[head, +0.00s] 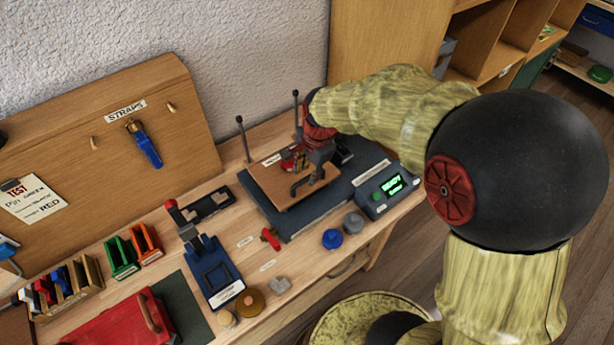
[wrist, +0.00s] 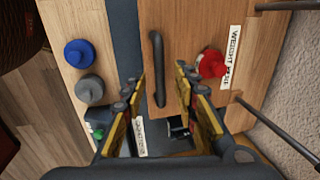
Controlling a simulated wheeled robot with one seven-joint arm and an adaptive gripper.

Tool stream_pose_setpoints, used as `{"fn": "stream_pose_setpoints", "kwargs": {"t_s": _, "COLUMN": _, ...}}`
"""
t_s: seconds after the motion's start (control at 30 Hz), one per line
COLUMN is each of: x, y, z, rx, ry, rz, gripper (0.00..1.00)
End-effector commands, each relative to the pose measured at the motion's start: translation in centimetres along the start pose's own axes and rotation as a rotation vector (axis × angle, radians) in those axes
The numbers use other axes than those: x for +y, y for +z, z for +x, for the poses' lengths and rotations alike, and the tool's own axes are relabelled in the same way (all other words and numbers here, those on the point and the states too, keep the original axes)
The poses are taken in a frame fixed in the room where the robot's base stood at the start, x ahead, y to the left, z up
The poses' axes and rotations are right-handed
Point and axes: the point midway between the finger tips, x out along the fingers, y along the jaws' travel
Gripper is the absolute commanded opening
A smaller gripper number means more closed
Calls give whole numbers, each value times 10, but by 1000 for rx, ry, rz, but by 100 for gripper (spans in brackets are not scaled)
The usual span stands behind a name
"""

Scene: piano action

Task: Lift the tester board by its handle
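The tester board (head: 262,182) is a flat wooden board over a dark grey base (head: 296,228), between upright dark posts. Its dark bar handle (wrist: 156,60) stands on the board and lies in line with the gap between my fingertips in the wrist view. My gripper (wrist: 160,76) is open, with one yellow-padded finger on each side of the handle's near end. I cannot tell how deep the fingers reach around it. A red knob (wrist: 211,64) sits on the board beside a label.
A box with a green READY display (head: 388,192) stands right of the base. Blue (head: 332,239) and grey (head: 352,222) round pieces lie in front. A dark blue fixture (head: 212,272) stands left. Dark posts (head: 243,138) rise behind the board, near the wall.

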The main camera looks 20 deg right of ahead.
Motion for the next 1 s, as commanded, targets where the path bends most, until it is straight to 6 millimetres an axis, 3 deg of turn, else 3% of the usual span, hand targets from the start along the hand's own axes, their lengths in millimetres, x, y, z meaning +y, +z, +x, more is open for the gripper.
{"fn": "stream_pose_setpoints", "kwargs": {"t_s": 0.2, "x": 0, "y": 0, "z": 19, "rx": 0, "ry": 0, "rz": -1, "gripper": 29}}
{"fn": "stream_pose_setpoints", "kwargs": {"t_s": 0.5, "x": 0, "y": 0, "z": 21, "rx": 0, "ry": -1, "rz": -1, "gripper": 29}}
{"fn": "stream_pose_setpoints", "kwargs": {"t_s": 1.0, "x": 0, "y": 0, "z": 21, "rx": 0, "ry": 0, "rz": -1, "gripper": 1}}
